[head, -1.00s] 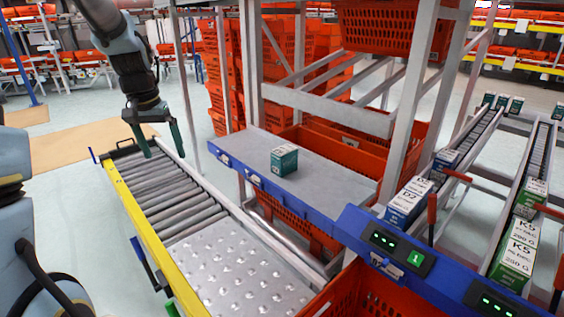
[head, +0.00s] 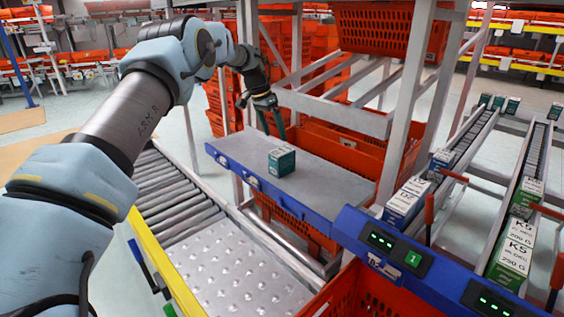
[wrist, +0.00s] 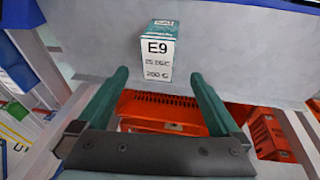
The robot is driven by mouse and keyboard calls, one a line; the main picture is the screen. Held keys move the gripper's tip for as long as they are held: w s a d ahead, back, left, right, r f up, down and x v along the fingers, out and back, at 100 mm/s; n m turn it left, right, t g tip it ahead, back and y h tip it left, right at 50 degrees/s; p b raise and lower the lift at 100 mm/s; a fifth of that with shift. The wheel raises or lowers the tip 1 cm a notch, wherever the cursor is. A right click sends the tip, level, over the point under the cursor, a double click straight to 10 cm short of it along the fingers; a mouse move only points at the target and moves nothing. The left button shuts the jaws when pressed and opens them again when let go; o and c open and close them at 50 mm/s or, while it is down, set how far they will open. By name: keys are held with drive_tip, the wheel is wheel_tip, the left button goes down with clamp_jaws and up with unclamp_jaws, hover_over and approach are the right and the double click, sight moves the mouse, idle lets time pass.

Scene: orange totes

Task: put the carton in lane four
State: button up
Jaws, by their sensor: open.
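The carton (head: 281,161) is a small teal and white box standing on the grey shelf (head: 330,182) with a blue front edge. In the wrist view the carton (wrist: 158,52) shows a white face marked E9 and lies ahead of the gap between the fingertips. My gripper (head: 274,135) is open and empty, with its green fingers at the shelf's far side, close to the carton but apart from it. The wrist view shows both fingers (wrist: 160,74) spread. No lane number four is legible.
Sloping lanes at the right hold cartons marked K5 (head: 514,249) and other white-blue cartons (head: 406,203). A blue rail with green displays (head: 398,250) crosses their front. A roller conveyor (head: 165,195) lies left of the shelf. Grey posts (head: 408,110) stand behind and beside it.

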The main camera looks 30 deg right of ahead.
sight(281, 150)
drive_tip(key=p+x, duration=0.3)
drive_tip(key=x, duration=0.6)
drive_tip(key=shift+d, duration=0.1)
clamp_jaws()
idle(0.6)
